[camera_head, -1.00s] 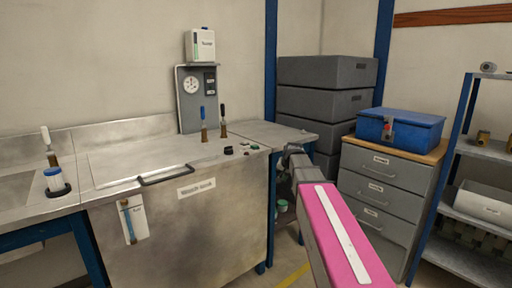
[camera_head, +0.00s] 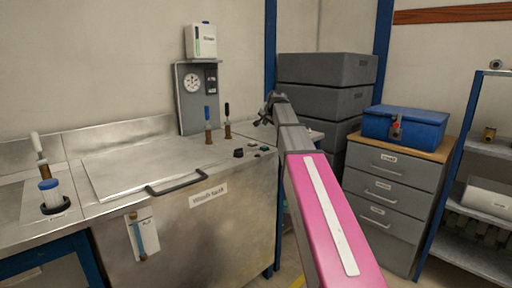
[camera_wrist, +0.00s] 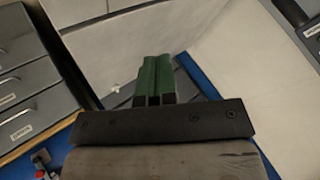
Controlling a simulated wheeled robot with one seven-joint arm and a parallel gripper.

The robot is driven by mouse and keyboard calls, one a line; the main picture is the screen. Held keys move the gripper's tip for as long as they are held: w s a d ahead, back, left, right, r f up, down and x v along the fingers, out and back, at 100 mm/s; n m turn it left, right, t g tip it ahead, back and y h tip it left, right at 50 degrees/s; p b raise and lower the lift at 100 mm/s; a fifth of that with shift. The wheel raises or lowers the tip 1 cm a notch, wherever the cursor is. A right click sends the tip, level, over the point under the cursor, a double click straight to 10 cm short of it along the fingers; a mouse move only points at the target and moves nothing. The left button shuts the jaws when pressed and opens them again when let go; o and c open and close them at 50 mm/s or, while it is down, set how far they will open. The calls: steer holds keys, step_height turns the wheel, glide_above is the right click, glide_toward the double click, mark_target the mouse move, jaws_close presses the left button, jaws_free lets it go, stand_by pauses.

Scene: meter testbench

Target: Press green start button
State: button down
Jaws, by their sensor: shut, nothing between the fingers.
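A small green button (camera_head: 264,147) appears on the right end of the steel bench top (camera_head: 180,150), beside a black knob (camera_head: 238,153). It is too small to see in detail. My gripper (camera_head: 266,108) is raised above and behind the right end of the bench in the head view, apart from the button. In the wrist view, its green fingers (camera_wrist: 153,82) are together with nothing held. The button cannot be made out in the wrist view.
Grey boxes (camera_head: 320,68), a blue toolbox (camera_head: 404,125) and a drawer cabinet (camera_head: 385,190) stand to the right.

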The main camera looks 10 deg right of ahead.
mark_target(264, 148)
steer(key=shift+f, duration=0.1)
stand_by(0.3)
steer(key=shift+f, duration=4.3)
steer(key=shift+f, duration=0.4)
steer(key=shift+f, duration=0.4)
steer(key=shift+r, duration=0.8)
steer(key=shift+r, duration=0.1)
